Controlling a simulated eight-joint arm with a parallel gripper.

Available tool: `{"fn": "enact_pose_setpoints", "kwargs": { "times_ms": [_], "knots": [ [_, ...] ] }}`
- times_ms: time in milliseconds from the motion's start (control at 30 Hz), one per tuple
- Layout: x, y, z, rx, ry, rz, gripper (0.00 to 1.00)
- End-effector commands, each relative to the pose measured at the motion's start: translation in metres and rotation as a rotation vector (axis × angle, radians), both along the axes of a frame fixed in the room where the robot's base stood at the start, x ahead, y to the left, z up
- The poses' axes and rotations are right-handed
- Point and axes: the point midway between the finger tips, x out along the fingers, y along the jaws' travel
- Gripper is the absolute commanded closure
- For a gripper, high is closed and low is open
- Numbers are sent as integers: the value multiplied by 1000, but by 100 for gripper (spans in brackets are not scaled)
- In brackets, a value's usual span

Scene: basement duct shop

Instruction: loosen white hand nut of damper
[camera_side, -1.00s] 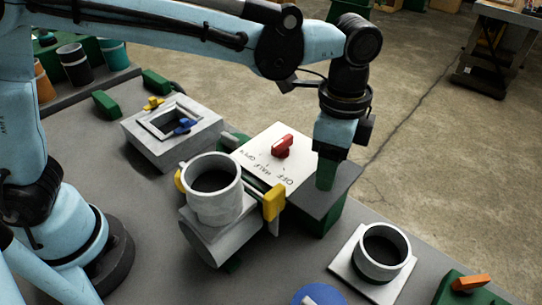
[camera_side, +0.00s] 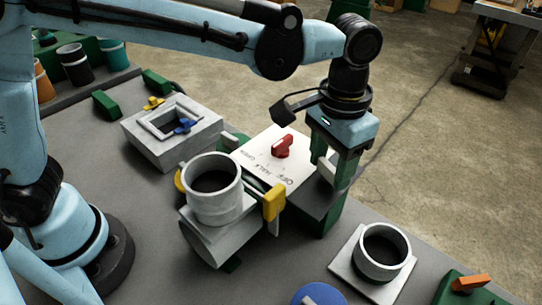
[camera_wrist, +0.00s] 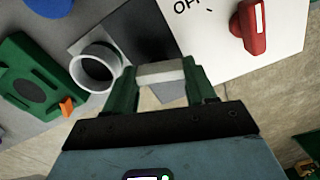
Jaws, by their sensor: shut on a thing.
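The white hand nut (camera_side: 327,169) is a pale bar between the green fingers of my gripper (camera_side: 332,172). In the wrist view the nut (camera_wrist: 160,72) spans the gap between both fingertips, and my gripper (camera_wrist: 162,78) is shut on it. The damper has a white plate (camera_side: 262,157) marked OFF, HALF and OPEN, with a red handle (camera_side: 281,147) on it. The red handle also shows in the wrist view (camera_wrist: 251,27). The nut is beside the plate's right end, over a dark grey part; its lower side is hidden.
A grey round duct (camera_side: 212,205) with a yellow clamp (camera_side: 273,203) stands left of the gripper. A white-flanged collar (camera_side: 373,264) lies at the front right, near a green block with an orange handle (camera_side: 470,283). A square grey duct box (camera_side: 172,137) is behind.

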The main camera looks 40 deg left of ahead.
Motion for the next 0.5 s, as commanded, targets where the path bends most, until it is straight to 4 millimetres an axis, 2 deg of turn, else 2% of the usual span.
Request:
{"fn": "enact_pose_setpoints", "kwargs": {
  "times_ms": [200, 500],
  "knots": [
    [-1, 0, 1, 1, 2, 161, 75],
    [-1, 0, 1, 1, 2, 295, 75]
  ]
}}
